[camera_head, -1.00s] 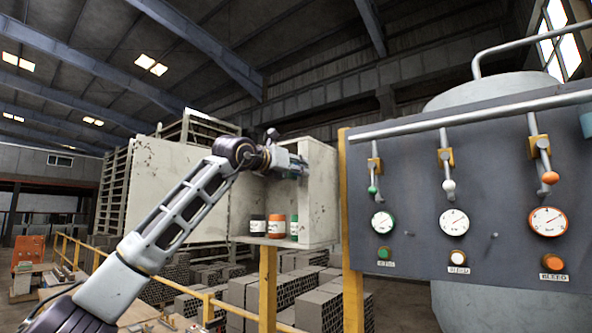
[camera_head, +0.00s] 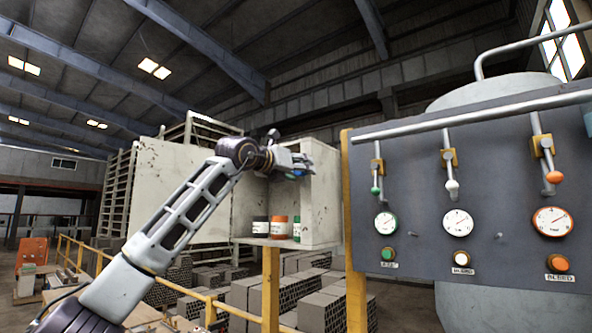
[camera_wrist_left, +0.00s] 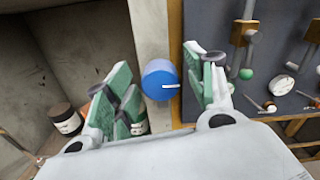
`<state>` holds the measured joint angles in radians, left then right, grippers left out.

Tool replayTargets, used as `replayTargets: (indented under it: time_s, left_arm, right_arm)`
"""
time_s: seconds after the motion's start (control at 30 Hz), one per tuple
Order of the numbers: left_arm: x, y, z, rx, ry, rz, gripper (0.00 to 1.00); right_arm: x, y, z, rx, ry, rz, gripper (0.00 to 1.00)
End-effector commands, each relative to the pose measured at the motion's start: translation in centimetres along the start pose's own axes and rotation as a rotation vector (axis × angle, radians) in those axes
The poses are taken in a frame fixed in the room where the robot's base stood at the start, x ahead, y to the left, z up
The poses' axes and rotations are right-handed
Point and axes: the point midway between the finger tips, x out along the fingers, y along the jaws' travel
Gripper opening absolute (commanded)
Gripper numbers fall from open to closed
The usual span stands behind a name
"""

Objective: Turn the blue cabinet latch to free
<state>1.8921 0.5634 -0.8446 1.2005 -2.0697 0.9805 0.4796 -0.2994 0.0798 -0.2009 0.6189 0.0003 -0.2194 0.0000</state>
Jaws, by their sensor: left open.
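The blue latch (camera_wrist_left: 160,80) is a round knob with a short white line. In the left wrist view it sits between the open fingers of my left gripper (camera_wrist_left: 165,95), with gaps seen on both sides; I cannot tell how deep it lies between them. In the head view the blue latch (camera_head: 299,172) shows only in part at the fingertips of my left gripper (camera_head: 300,163). The pale cabinet (camera_head: 322,205) stands open, its wide door (camera_head: 185,190) swung to the left. My right gripper is not in view.
A dark panel (camera_head: 415,180) with levers, gauges and buttons stands close to the right, beside a yellow post (camera_head: 354,240). Stacked bricks (camera_head: 250,295) lie below.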

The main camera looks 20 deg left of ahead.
Motion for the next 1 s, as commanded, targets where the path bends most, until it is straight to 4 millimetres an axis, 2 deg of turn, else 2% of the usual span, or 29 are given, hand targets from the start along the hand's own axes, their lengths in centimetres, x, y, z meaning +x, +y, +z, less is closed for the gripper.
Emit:
replayTargets:
  time_s: [0.37,1.0]
  left_arm:
    - [-1.3,0.0,0.0,0.001,0.000,-0.001,0.55]
    - [-8.1,0.1,0.0,0.001,-0.001,0.001,0.55]
  right_arm:
    - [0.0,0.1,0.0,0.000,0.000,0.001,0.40]
    - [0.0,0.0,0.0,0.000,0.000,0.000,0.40]
